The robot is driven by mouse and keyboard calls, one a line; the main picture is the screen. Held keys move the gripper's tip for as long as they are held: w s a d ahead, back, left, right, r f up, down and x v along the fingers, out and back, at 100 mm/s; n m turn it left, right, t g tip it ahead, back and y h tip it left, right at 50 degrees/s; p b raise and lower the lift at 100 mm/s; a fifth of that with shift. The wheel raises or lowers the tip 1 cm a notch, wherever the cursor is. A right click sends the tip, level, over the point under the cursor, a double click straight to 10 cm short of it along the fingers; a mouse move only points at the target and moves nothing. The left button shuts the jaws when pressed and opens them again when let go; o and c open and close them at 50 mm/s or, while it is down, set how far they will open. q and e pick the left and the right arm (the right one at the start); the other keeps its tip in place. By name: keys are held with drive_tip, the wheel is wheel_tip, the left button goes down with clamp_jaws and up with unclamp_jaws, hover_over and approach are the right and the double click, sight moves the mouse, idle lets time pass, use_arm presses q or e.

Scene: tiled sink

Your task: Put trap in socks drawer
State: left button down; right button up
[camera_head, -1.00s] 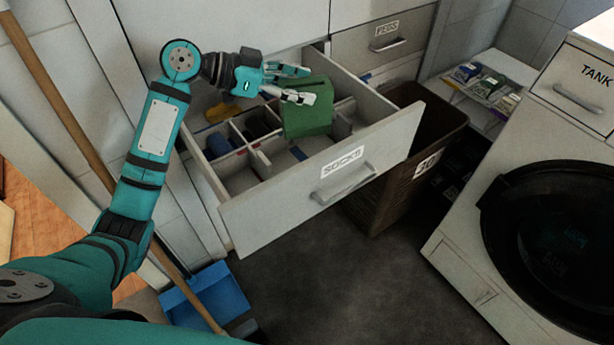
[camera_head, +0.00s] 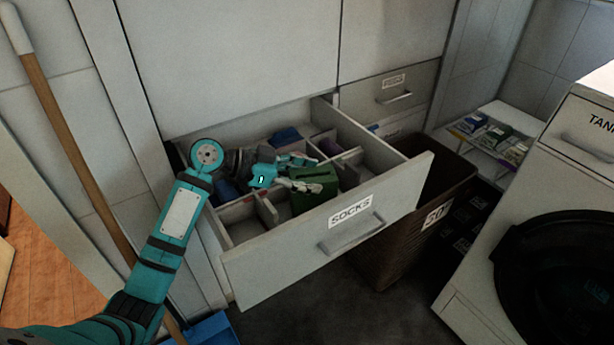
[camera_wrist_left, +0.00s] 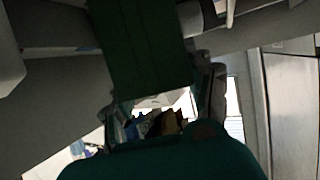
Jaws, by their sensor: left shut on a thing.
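The trap is a green box (camera_head: 312,185), down among the dividers inside the open drawer labelled SOCKS (camera_head: 335,237). My left gripper (camera_head: 308,181) is shut on the box, reaching into the drawer from the left. In the left wrist view the dark green box (camera_wrist_left: 140,50) fills the top middle between the fingers. The box's underside is hidden, so I cannot tell whether it touches the drawer floor. My right gripper is not in view.
Drawer dividers (camera_head: 267,212) stand close around the gripper. A brown basket (camera_head: 395,245) is right of the drawer, and a white machine (camera_head: 545,200) stands farther right. A broom handle (camera_head: 75,150) leans at the left. A closed drawer (camera_head: 390,88) is behind.

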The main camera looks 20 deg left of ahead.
use_arm(q)
drive_tip(key=c, duration=0.5)
unclamp_jaws()
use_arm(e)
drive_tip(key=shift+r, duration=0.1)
use_arm(q)
drive_tip(key=v, duration=1.2)
drive_tip(key=shift+r, duration=0.1)
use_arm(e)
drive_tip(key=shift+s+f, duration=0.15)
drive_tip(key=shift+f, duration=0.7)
